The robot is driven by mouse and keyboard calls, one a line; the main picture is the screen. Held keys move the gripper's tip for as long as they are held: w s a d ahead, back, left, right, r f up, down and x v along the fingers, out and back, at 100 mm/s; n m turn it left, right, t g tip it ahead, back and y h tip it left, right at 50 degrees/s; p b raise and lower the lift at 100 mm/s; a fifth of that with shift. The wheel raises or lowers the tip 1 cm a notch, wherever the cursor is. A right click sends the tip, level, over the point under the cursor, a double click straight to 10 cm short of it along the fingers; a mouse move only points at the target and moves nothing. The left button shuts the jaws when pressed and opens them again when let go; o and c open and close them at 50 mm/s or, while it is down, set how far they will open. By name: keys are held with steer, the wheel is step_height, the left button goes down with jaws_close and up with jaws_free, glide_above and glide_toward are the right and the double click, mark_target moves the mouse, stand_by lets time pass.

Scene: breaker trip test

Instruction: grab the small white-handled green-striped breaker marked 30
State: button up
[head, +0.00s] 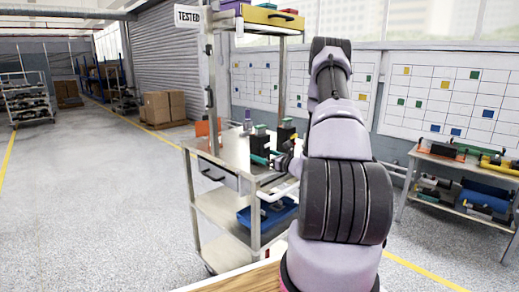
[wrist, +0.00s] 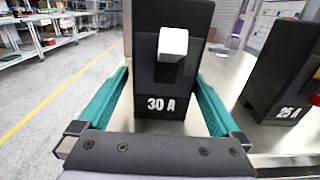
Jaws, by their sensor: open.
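The breaker marked 30 A (wrist: 165,75) is a black block with a white handle (wrist: 173,44), upright on the metal cart top in the wrist view. Its green stripe does not show there; in the head view a dark block with a green top (head: 260,143) appears to be this breaker. My gripper (wrist: 163,88) is open, with a teal finger on each side of the lower part of the 30 A breaker. I cannot tell whether either finger touches it. In the head view my arm partly hides the gripper.
A second black breaker marked 25 A (wrist: 282,75) stands close on the right, with red and yellow at its edge.

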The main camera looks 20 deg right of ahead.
mark_target(255, 151)
steer(key=x, duration=0.5)
steer(key=shift+w+d, duration=0.15)
steer(key=shift+w, duration=0.05)
jaws_close()
